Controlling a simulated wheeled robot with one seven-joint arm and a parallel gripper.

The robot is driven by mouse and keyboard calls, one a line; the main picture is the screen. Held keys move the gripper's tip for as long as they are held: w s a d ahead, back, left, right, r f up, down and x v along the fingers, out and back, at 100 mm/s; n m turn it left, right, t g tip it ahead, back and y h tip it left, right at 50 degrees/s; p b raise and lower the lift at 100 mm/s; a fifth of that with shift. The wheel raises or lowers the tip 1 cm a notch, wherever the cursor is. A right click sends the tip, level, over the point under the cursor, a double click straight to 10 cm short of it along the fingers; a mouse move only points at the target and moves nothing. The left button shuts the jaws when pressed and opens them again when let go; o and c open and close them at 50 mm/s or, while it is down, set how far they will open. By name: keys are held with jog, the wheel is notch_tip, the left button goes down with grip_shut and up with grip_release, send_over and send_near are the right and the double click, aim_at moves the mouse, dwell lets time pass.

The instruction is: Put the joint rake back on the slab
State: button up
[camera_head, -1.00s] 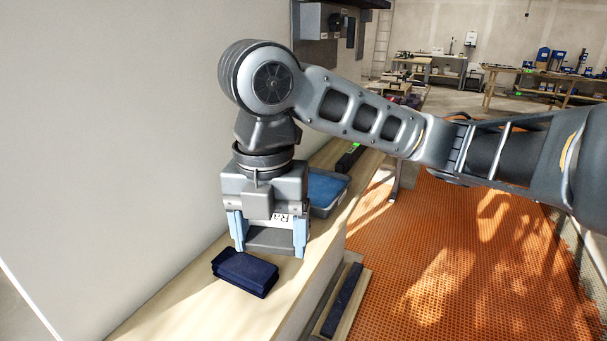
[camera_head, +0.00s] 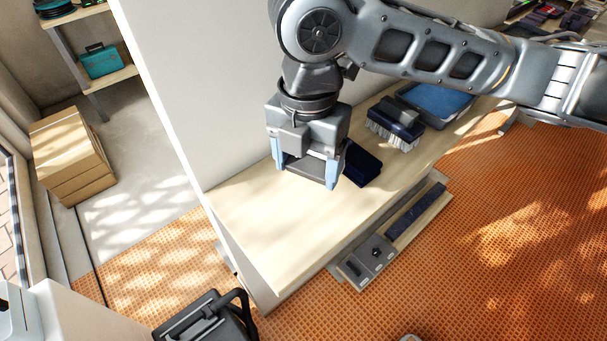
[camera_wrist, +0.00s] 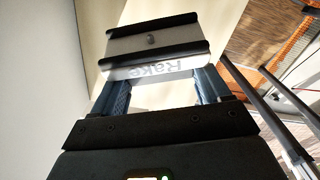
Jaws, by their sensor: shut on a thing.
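My gripper (camera_head: 306,176) is shut on the joint rake, which carries a white label reading "Rake" in the wrist view (camera_wrist: 150,70). There the rake shows as a grey block with dark edges and a small round knob, held between the two blue-grey fingers. In the head view the rake (camera_head: 304,168) is mostly hidden by my gripper. The pale wooden slab (camera_head: 265,215) lies beneath, along the wall. My gripper is over its wall side, left of a dark blue block (camera_head: 362,165). I cannot tell whether the rake touches the slab.
A bristle brush (camera_head: 396,128) and a blue-filled grey tray (camera_head: 440,103) stand farther right on the slab. The slab's near left part is bare. A low ledge below its front holds a grey box (camera_head: 367,262) and a dark bar (camera_head: 415,210). Orange matting covers the floor.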

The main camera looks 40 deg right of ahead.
aim_at(303, 177)
jog(key=shift+w+a+f, duration=0.15)
jog(key=shift+a+f, duration=0.15)
jog(key=shift+f, duration=0.15)
jog(key=shift+f+p, duration=0.3)
jog(key=shift+f, duration=1.45)
jog(key=shift+f, duration=0.2)
jog(key=o, duration=1.4)
jog(key=shift+r, duration=0.15)
